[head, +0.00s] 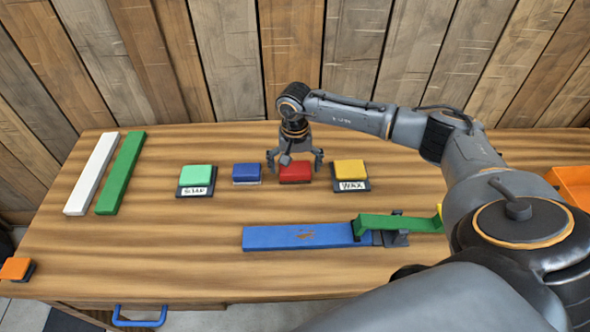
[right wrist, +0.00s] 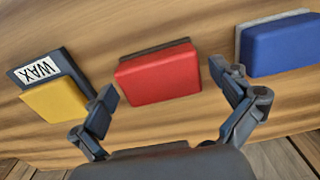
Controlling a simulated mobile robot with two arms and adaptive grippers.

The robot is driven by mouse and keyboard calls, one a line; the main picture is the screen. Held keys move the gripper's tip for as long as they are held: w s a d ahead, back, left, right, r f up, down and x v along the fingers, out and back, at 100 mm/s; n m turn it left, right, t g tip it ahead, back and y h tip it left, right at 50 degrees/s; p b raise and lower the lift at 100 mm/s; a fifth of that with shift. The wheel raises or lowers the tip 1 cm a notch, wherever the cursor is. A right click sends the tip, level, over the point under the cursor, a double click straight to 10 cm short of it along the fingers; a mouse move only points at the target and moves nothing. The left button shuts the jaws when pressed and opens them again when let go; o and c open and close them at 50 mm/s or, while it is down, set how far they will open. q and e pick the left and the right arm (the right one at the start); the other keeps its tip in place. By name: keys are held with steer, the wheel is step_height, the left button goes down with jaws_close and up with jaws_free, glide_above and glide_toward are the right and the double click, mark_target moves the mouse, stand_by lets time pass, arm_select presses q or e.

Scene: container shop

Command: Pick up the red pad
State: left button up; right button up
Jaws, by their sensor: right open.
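The red pad (head: 296,172) lies on the wooden table, between a blue pad and a yellow pad. In the right wrist view the red pad (right wrist: 158,76) is centred, with a dark edge along its far side. My right gripper (head: 295,163) is above and around the red pad, its fingers spread to either side. In the right wrist view the gripper's (right wrist: 168,85) fingertips are apart, with bare table showing between each finger and the pad. My left gripper is not in view.
A blue pad (head: 247,173) is to the left, then a green pad (head: 196,175) labelled SOAP. A yellow pad (head: 349,170) by a WAX label is to the right. A long blue block (head: 290,237) and green bar (head: 395,223) lie in front. White (head: 92,174) and green (head: 121,173) strips lie left.

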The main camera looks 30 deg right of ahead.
mark_target(295, 167)
steer(key=c, duration=1.2)
steer(key=shift+o, duration=0.2)
steer(key=shift+r, duration=0.2)
steer(key=shift+r+b, duration=0.25)
steer(key=shift+b, duration=0.05)
step_height(295, 167, up, 2)
steer(key=shift+r+b, duration=0.15)
steer(key=shift+b, duration=0.45)
steer(key=s+a+r+b, duration=0.2)
steer(key=s+a+r, duration=0.7)
steer(key=s+r, duration=0.1)
steer(key=shift+s+a+b, duration=0.15)
steer(key=shift+a+b, duration=0.15)
steer(key=shift+b, duration=0.1)
